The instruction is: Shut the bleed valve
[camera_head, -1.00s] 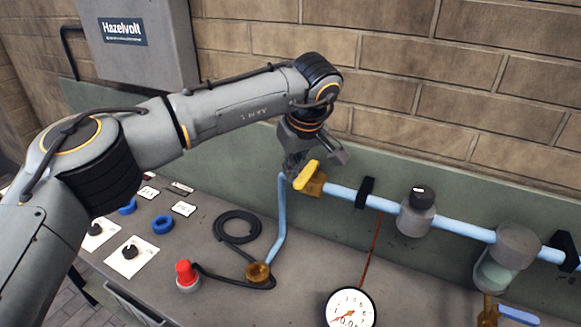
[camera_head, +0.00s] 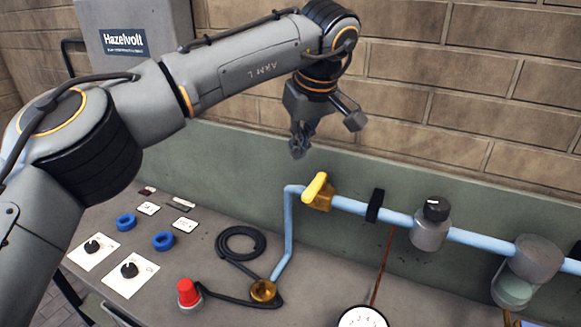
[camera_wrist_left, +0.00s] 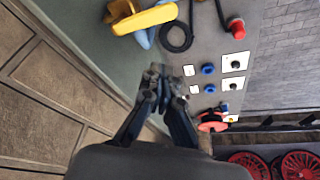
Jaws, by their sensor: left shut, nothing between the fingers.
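A yellow lever handle (camera_head: 315,187) sits on a brass valve body (camera_head: 320,202) at the left end of the light-blue pipe (camera_head: 375,210). The lever stands at an angle across the pipe's line. No readable label marks it as the bleed valve. My left gripper (camera_head: 298,151) is shut and empty, pointing down, above and a little left of the lever and apart from it. In the left wrist view, the yellow lever (camera_wrist_left: 145,18) lies beyond the shut fingertips (camera_wrist_left: 163,78). My right gripper is not in view.
A pressure gauge (camera_head: 362,319) is cut by the bottom edge. A brick wall stands behind.

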